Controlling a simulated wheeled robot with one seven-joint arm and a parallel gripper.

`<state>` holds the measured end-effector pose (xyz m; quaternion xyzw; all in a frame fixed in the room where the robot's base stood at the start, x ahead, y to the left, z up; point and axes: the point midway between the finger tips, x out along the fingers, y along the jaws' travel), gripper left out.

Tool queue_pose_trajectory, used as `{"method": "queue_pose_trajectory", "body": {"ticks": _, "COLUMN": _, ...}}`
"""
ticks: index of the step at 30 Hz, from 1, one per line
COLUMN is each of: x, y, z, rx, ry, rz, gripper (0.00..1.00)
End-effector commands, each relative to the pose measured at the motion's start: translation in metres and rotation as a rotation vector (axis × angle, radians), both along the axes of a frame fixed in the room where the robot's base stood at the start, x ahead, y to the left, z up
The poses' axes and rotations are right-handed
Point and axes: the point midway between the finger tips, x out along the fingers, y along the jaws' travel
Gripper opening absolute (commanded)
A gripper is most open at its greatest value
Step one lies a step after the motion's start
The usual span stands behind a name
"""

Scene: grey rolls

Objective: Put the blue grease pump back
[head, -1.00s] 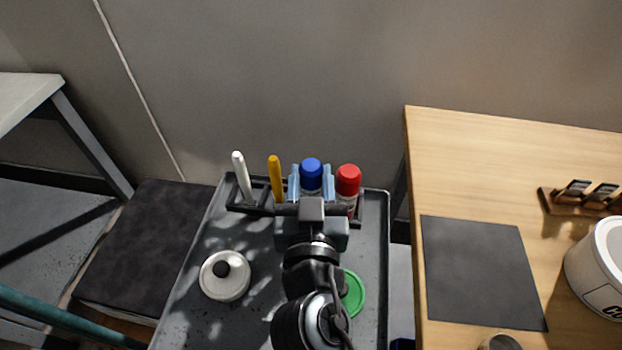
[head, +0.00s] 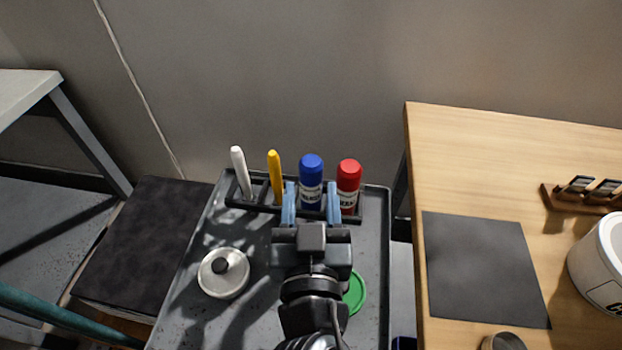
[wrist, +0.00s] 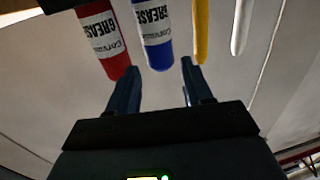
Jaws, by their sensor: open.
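The blue grease pump (head: 311,180) stands upright in a slot of the dark rack (head: 262,208) at the back of the grey tray, between the yellow stick and the red grease pump. My gripper (head: 311,200) is open in front of it, with one light-blue finger on each side and a little nearer than the pump. In the wrist view the blue pump (wrist: 155,35) lies just beyond the open fingers (wrist: 160,80), with a gap and nothing held. Its lower part in the rack is partly hidden in the head view.
The red grease pump (head: 348,183) stands close to the right finger. A yellow stick (head: 275,176) and a white stick (head: 241,172) stand left in the rack. A lidded pot (head: 223,272) and a green round thing (head: 355,291) are on the tray. A wooden table (head: 470,160) is at right.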

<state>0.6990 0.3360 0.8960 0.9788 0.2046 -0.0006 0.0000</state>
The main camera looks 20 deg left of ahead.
Motion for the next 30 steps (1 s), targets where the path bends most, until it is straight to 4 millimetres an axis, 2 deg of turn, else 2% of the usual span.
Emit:
{"method": "queue_pose_trajectory", "body": {"ticks": 1, "x": -0.011, "y": -0.005, "z": -0.004, "rx": 0.000, "ry": 0.002, "rz": 0.000, "gripper": 0.50}}
{"method": "queue_pose_trajectory", "body": {"ticks": 6, "x": -0.041, "y": -0.018, "z": -0.003, "rx": 0.000, "ry": 0.002, "rz": 0.000, "gripper": 0.50}}
{"method": "queue_pose_trajectory", "body": {"ticks": 12, "x": -0.064, "y": -0.028, "z": -0.002, "rx": 0.000, "ry": 0.001, "rz": 0.000, "gripper": 0.50}}
{"method": "queue_pose_trajectory", "body": {"ticks": 17, "x": -0.070, "y": -0.031, "z": 0.000, "rx": -0.001, "ry": 0.000, "rz": -0.001, "gripper": 0.50}}
{"method": "queue_pose_trajectory", "body": {"ticks": 30, "x": -0.070, "y": -0.031, "z": 0.000, "rx": 0.000, "ry": 0.000, "rz": 0.000, "gripper": 0.50}}
